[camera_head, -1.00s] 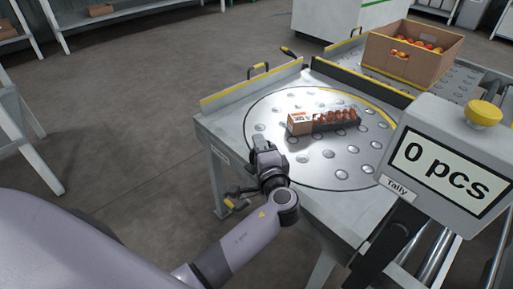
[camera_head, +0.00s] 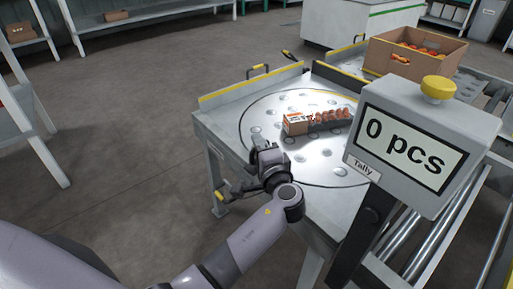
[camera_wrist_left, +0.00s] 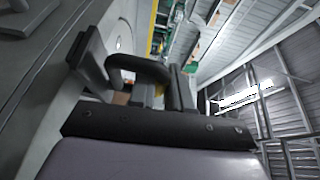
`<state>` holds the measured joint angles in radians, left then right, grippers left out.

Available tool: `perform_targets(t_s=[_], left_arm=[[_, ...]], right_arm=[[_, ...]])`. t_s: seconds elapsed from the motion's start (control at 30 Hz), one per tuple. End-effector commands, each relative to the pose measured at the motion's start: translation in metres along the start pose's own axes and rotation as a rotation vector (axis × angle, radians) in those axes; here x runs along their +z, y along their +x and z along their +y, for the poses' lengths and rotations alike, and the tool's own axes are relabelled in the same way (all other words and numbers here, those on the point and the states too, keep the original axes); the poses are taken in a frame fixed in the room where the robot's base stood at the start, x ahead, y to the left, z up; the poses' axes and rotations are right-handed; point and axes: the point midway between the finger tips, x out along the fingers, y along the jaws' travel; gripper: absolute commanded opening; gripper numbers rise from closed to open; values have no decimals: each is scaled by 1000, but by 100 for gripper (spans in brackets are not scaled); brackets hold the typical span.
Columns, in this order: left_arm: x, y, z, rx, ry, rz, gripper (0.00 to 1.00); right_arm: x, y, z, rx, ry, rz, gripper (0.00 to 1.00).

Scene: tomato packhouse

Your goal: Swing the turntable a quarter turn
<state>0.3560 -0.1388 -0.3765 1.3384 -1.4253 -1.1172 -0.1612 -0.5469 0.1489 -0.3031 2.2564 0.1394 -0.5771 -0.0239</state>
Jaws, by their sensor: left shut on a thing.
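The round turntable (camera_head: 300,174) is set into a grey metal table, with shiny studs across its top. A carton tray (camera_head: 295,125) of red tomatoes lies on its far half. My left gripper (camera_head: 262,152) is at the turntable's near left edge, close to the table's rim. In the left wrist view, it is shut on a black looped handle (camera_wrist_left: 140,66). The head view does not show the handle clearly behind my fingers. My right gripper is not in view.
A tally display (camera_head: 412,142) reading "0 pcs" hides the turntable's right side. A cardboard box of tomatoes (camera_head: 395,66) stands behind, beside rollers (camera_head: 425,225).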

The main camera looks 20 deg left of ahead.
Motion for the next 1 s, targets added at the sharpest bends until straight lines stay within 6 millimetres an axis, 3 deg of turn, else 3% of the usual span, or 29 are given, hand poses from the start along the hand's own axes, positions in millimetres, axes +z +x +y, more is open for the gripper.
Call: perform_targets(t_s=[0.57, 0.6, 0.67, 1.0], left_arm=[[-5, -2, -1, -1, -1, 12, 0], [-5, -2, -1, -1, -1, 12, 25], [-5, -1, -1, -1, -1, 11, 39], [-3, 0, -3, -1, 0, 4, 39]], right_arm=[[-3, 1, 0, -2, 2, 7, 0], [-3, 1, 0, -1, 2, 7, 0], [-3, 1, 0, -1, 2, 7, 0], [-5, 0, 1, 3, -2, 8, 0]])
